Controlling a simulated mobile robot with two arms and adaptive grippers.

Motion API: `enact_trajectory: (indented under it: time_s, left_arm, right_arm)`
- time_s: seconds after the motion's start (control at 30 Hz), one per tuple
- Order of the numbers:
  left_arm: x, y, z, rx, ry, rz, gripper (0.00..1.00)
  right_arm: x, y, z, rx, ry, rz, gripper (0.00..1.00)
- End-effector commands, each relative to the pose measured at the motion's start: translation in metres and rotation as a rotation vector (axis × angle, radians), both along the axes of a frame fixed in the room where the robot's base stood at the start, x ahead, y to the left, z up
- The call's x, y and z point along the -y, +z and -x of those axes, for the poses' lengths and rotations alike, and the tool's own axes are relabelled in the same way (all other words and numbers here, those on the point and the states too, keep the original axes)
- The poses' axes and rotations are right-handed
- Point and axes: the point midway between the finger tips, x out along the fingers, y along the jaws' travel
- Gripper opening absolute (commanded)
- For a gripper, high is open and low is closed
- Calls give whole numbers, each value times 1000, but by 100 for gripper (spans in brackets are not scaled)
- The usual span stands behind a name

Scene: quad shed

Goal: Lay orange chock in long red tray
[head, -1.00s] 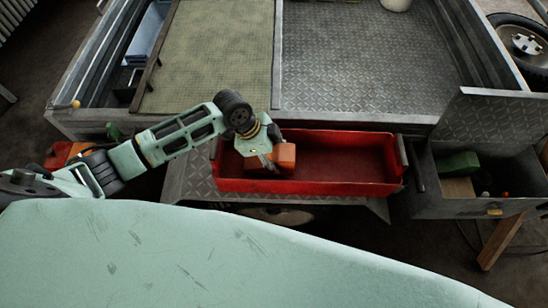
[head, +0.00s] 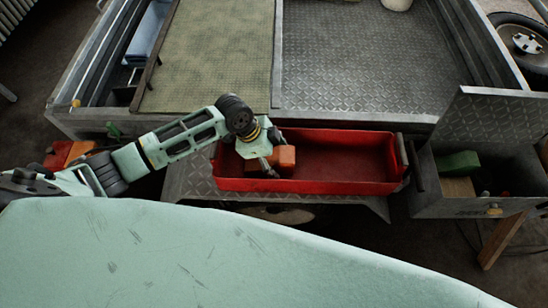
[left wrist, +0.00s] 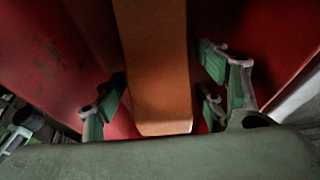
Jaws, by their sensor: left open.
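The long red tray (head: 345,168) stands on a metal step at the front of the trailer bed. The orange chock (head: 284,158) is in the left part of the tray, apparently down on its floor. My left gripper (head: 268,165) reaches into the tray at the chock. In the left wrist view the orange chock (left wrist: 155,65) lies between the spread fingers of the left gripper (left wrist: 162,95), with gaps on both sides, and the red tray wall (left wrist: 50,50) shows around it. My right gripper is not in view.
A grey metal drawer (head: 440,200) with a green block (head: 457,164) is right of the tray. Another orange object (head: 70,152) is at the left, behind my arm. The trailer bed (head: 365,60) behind is mostly clear. The tray's right half is empty.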

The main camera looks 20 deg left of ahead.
Motion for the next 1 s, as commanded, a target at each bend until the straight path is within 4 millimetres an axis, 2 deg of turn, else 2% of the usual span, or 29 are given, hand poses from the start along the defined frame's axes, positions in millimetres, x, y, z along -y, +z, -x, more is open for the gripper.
enact_trajectory:
  time_s: [0.17, 0.5, 0.7, 1.0]
  left_arm:
    - [-3, 10, 0, 2, 1, 0, 65]
    - [-29, 74, 7, 4, 1, -1, 65]
    - [-41, 103, 10, 2, 1, 0, 65]
    - [-44, 114, 12, -1, 1, 0, 65]
  right_arm:
    - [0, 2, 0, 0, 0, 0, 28]
    - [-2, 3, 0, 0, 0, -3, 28]
    - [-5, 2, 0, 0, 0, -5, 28]
    - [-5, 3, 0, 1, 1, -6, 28]
